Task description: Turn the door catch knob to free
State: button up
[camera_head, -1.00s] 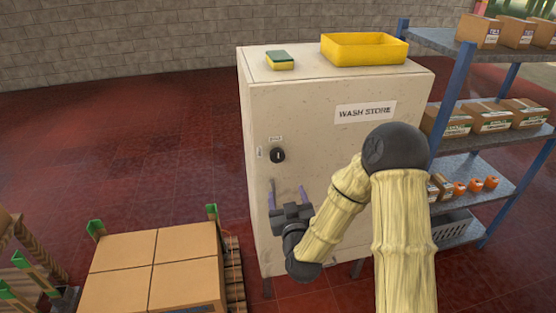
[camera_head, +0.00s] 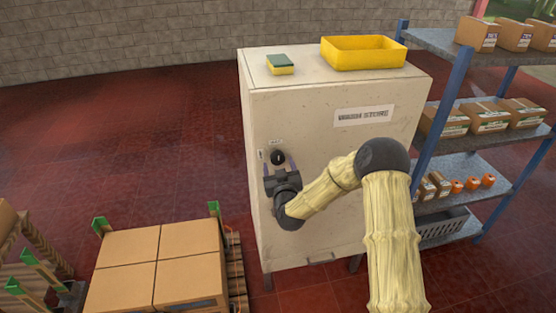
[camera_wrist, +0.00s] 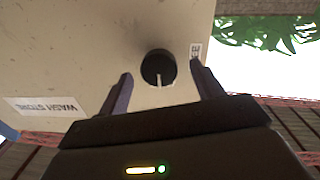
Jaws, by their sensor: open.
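The door catch knob (camera_head: 278,157) is a round black knob on the cream cabinet door (camera_head: 330,190), near its left edge. It also shows in the wrist view (camera_wrist: 158,68), with a pale mark on its face. My gripper (camera_head: 279,168) is open, just below the knob in the head view. In the wrist view my gripper (camera_wrist: 160,83) has one finger to each side of the knob, with gaps between; the fingers look apart from it. Small labels sit above and left of the knob; one (camera_wrist: 196,50) shows in the wrist view.
A sponge (camera_head: 280,64) and a yellow tray (camera_head: 363,52) stand on the cabinet top. A shelf rack (camera_head: 450,112) with boxes stands at the right. Stacked cartons (camera_head: 160,255) stand at the lower left. Red floor left of the cabinet is clear.

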jog(key=shift+x, duration=0.8)
jog(key=shift+w+d, duration=0.1)
jog(key=shift+w, duration=0.2)
jog(key=shift+s, duration=0.15)
jog(key=c, duration=1)
